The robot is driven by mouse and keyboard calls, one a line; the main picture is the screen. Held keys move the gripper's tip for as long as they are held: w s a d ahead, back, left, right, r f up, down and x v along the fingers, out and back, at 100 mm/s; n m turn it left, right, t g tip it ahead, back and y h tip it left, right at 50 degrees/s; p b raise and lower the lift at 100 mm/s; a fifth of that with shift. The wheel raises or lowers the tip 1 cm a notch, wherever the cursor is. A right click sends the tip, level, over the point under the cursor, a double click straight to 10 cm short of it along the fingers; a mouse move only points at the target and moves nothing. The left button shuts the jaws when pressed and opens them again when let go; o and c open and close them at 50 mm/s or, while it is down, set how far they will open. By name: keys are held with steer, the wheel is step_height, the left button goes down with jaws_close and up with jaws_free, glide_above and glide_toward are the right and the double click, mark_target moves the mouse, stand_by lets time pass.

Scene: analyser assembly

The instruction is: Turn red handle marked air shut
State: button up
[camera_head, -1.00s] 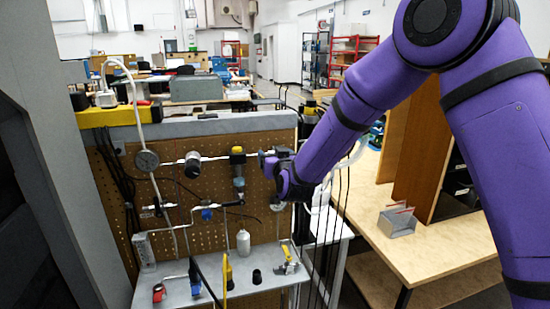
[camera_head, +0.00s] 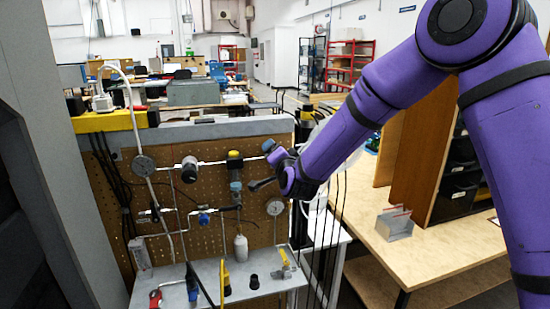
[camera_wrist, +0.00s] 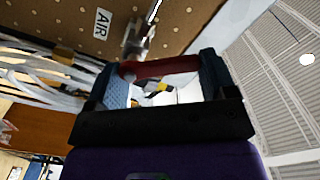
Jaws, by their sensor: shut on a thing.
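The AIR label (camera_wrist: 102,22) is on the brown pegboard in the wrist view. Beside it, the red handle (camera_wrist: 158,66) lies crosswise between the two fingers of my gripper (camera_wrist: 162,82), joined to a metal valve fitting (camera_wrist: 136,38). My gripper is shut on the handle, with a finger at each end of it. In the head view my gripper (camera_head: 263,167) is at the right part of the pegboard, its fingers one above the other. The handle is mostly hidden there.
The pegboard (camera_head: 190,220) carries pipes, a round gauge (camera_head: 143,165) and a second gauge (camera_head: 275,206) just below my gripper. A grey shelf (camera_head: 245,270) with small parts juts out below. A wooden bench (camera_head: 440,245) stands to the right.

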steer(key=shift+w+d+m, duration=0.1)
steer(key=shift+d+m, duration=0.2)
steer(key=shift+m, duration=0.95)
steer(key=shift+w+d+m, duration=0.1)
steer(key=shift+d+m, duration=0.15)
steer(key=shift+m, duration=0.95)
steer(key=shift+d+m, duration=0.3)
steer(key=shift+m, duration=0.95)
steer(key=shift+f, duration=0.1)
steer(key=o, duration=0.9)
steer(key=shift+c, duration=0.2)
steer(key=v, duration=1.1)
steer(key=shift+w+d, duration=0.1)
